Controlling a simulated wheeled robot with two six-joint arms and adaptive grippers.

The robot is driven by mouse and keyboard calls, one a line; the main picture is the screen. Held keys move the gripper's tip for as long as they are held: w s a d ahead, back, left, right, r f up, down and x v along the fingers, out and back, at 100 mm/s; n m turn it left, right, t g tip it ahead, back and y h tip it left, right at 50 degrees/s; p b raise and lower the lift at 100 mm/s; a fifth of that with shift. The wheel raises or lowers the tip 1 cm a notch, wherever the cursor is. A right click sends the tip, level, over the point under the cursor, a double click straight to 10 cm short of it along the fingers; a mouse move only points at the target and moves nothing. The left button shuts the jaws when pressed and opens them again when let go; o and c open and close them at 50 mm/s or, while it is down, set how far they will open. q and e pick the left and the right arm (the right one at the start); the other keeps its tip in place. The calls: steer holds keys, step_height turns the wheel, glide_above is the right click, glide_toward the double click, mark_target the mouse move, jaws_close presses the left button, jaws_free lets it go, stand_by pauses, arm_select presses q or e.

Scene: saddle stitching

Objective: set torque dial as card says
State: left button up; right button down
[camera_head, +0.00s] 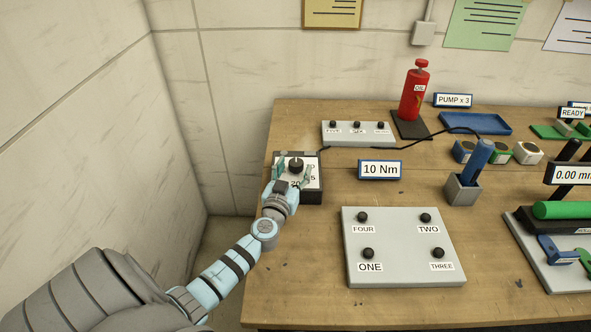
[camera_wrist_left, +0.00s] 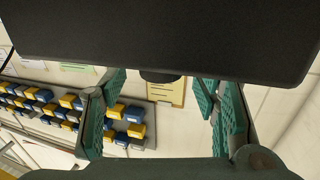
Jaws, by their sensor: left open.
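The torque dial is a dark knob (camera_head: 296,164) on a black box (camera_head: 312,195) with a white numbered face, at the left of the table. Some numbers show, including a 5 and part of a 20; the rest are hidden by my gripper, and the pointer's setting is unclear. The card (camera_head: 380,169) reads "10 Nm" and stands right of the box. My left gripper (camera_head: 292,172) is open over the dial face, fingers either side of the knob; contact cannot be told. In the left wrist view its teal fingers (camera_wrist_left: 160,108) are apart below a large dark block. My right gripper is not in view.
A grey block (camera_head: 357,132) with several buttons stands behind, and a grey button panel (camera_head: 403,250) in front right. A red oil bottle (camera_head: 415,92), a blue tray (camera_head: 475,123) and a blue-handled tool (camera_head: 478,160) are further right. A wall bounds the left side.

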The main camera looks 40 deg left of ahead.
arm_select(q)
steer(key=shift+w+a+r, duration=0.1)
steer(key=shift+w+a, duration=0.25)
steer(key=shift+w, duration=0.3)
steer(key=c, duration=1.2)
steer(key=shift+o, duration=0.2)
